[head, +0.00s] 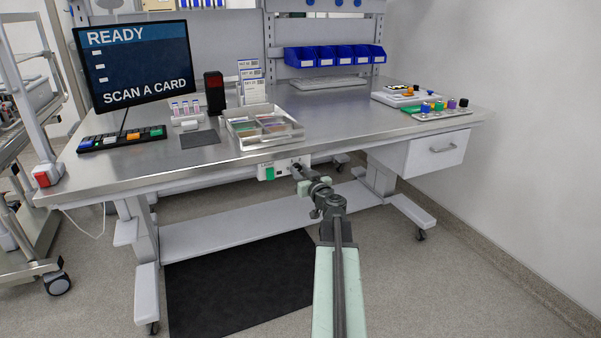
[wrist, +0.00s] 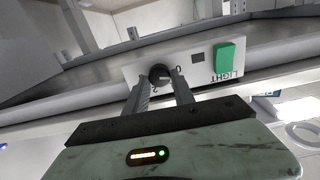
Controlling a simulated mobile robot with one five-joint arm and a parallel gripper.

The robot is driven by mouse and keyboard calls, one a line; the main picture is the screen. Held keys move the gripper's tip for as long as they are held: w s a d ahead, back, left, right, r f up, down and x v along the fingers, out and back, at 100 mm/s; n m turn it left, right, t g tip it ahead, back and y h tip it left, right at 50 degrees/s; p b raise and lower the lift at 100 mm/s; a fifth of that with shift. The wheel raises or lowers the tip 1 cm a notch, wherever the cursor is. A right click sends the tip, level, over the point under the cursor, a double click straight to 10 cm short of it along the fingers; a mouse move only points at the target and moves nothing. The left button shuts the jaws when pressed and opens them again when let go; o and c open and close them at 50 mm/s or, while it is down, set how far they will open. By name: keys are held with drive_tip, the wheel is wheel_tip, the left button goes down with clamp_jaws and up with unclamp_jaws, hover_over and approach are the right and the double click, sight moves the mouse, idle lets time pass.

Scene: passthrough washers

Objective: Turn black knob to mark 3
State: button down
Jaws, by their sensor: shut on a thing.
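The black knob (wrist: 158,73) sits on a white control panel (wrist: 200,62) and shows in the wrist view, which looks upside down. The two fingers of my gripper (wrist: 161,84) are on either side of the knob, shut on it. A pale pointer line on the knob seems to face right in the picture, near a mark that looks like 0. A 2 shows below the knob; mark 3 cannot be made out. In the head view, my gripper (head: 301,176) is at the panel (head: 284,168) on the bench's front edge, hiding most of the knob.
A green LIGHT switch (wrist: 224,57) is beside the knob on the same panel. A white drawer (head: 437,154) hangs to the right. A black mat (head: 240,285) lies on the floor.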

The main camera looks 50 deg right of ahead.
drive_tip(key=m, duration=0.4)
drive_tip(key=shift+d+m, duration=0.1)
drive_tip(key=shift+m, duration=0.3)
drive_tip(key=m, duration=0.3)
drive_tip(key=shift+m, duration=0.3)
drive_tip(key=m, duration=0.4)
drive_tip(key=shift+d+f, duration=0.1)
drive_tip(key=m, duration=0.4)
drive_tip(key=shift+s, duration=0.1)
drive_tip(key=m, duration=0.4)
drive_tip(key=shift+f+m, duration=0.1)
drive_tip(key=shift+m, duration=0.2)
drive_tip(key=m, duration=0.3)
drive_tip(key=shift+m, duration=0.4)
drive_tip(key=m, duration=0.4)
drive_tip(key=shift+f+b, duration=0.1)
drive_tip(key=shift+b, duration=0.2)
drive_tip(key=shift+m, duration=2.1)
